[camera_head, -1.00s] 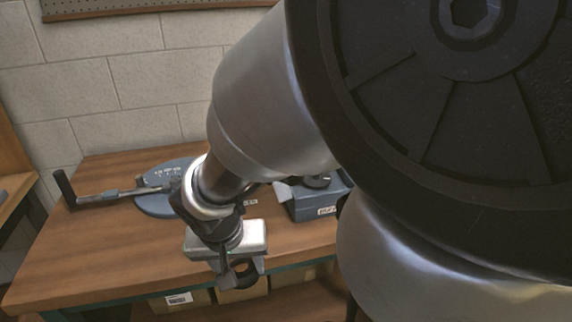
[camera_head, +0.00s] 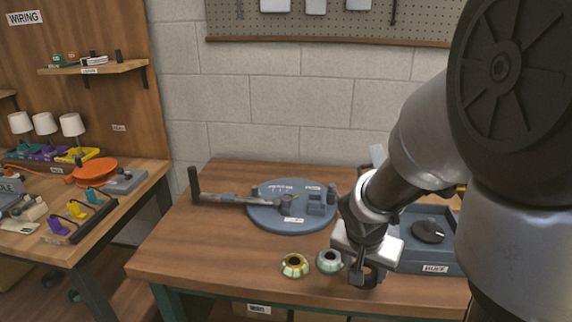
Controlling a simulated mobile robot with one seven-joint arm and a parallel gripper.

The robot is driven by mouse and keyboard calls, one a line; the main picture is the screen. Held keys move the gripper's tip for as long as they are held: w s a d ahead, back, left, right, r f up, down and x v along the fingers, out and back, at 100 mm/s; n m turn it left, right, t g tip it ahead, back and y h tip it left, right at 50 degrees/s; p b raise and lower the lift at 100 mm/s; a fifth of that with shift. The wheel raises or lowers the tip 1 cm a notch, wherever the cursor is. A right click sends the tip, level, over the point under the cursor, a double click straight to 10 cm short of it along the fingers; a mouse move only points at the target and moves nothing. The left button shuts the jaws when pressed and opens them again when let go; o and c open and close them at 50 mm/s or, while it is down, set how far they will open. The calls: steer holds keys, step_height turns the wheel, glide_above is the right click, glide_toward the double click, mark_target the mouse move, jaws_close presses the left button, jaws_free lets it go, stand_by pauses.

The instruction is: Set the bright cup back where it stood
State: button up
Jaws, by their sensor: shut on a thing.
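My gripper (camera_head: 366,276) hangs over the front right of the wooden table, fingers downward. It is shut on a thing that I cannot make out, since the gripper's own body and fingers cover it. Two small round cups stand on the table just left of the gripper. One is a cup with a yellow and pale green rim (camera_head: 294,265); the other is a grey-green cup (camera_head: 329,261), nearer the gripper. I cannot tell which cup is the bright one, or whether it is the held thing.
A round blue-grey plate (camera_head: 270,218) with a long-handled lever (camera_head: 228,199) lies behind the cups. A blue-grey box (camera_head: 437,267) with a dark knob stands right of the gripper, partly behind my arm. A side bench (camera_head: 140,180) with lamps is at left. The table's front left is clear.

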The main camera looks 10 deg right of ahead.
mark_target(368, 266)
steer(key=w+d, duration=0.2)
steer(key=w, duration=0.1)
steer(key=shift+d, duration=0.25)
steer(key=shift+w+f+b, duration=0.1)
steer(key=shift+f+b, duration=0.25)
steer(key=shift+f, duration=1.4)
steer(key=shift+f+b, duration=0.25)
steer(key=shift+b, duration=0.1)
steer(key=o, duration=1.2)
steer(key=shift+r, duration=0.1)
steer(key=shift+c, duration=0.2)
